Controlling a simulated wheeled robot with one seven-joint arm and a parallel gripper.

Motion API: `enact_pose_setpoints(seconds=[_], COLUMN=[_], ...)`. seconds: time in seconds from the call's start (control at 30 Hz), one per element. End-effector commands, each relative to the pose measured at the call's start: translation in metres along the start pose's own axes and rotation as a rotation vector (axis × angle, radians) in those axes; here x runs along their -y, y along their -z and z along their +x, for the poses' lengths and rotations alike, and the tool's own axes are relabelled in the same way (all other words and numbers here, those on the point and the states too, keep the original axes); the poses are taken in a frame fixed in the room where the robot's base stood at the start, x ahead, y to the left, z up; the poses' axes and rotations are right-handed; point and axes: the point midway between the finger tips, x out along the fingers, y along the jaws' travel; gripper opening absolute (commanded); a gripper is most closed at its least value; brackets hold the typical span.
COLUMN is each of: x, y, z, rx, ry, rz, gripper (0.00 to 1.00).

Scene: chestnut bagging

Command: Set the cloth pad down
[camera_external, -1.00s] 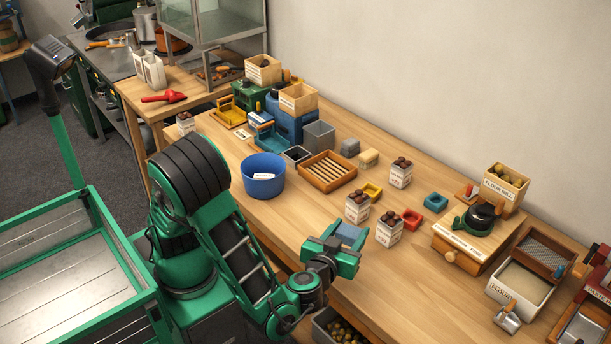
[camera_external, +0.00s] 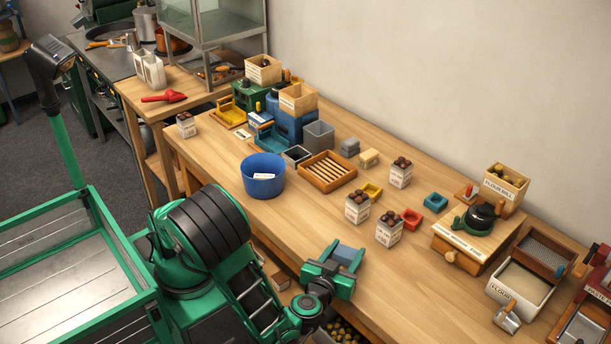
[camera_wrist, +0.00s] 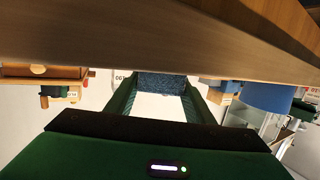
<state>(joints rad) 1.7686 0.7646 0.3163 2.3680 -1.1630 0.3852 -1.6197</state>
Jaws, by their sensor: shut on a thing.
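The cloth pad (camera_external: 346,254) is a small blue-grey piece between the fingers of my gripper (camera_external: 344,258) in the external view. My gripper is shut on it at the front edge of the wooden workbench (camera_external: 300,225). In the wrist view the pad (camera_wrist: 160,84) shows as a dark blue textured strip between the two green fingers of my gripper (camera_wrist: 160,100). The bench edge (camera_wrist: 150,60) crosses the top of that view, close to the pad. I cannot tell whether the pad touches the bench.
White cartons of chestnuts (camera_external: 388,232), a red tray (camera_external: 412,218) and a blue bin (camera_external: 263,176) stand beyond my gripper. A grinder box (camera_external: 468,246) stands to the right. The bench front between bin and gripper is bare.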

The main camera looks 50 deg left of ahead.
Motion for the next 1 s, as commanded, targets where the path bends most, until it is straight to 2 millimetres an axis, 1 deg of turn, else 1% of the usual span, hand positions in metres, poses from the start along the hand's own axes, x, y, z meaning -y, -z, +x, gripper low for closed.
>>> enact_pose_setpoints(seconds=[0.13,0.17,0.2,0.23,0.57,0.63,0.77,1.0], x=[0.000,0.000,0.000,0.000,0.000,-0.001,-0.001,-0.001], y=[-0.002,-0.002,-0.002,-0.002,0.000,0.000,-0.001,0.000], z=[0.001,0.000,0.000,0.000,0.000,-0.005,-0.024,-0.073], rx=[0.000,0.000,0.000,0.000,0.000,0.001,0.002,0.002], ry=[0.000,0.000,0.000,0.000,-0.001,-0.002,-0.005,-0.005], rz=[0.001,0.000,0.000,0.000,-0.001,0.000,0.000,-0.001], gripper=[0.27,0.55,0.65,0.67,0.67,0.67,0.67,0.67])
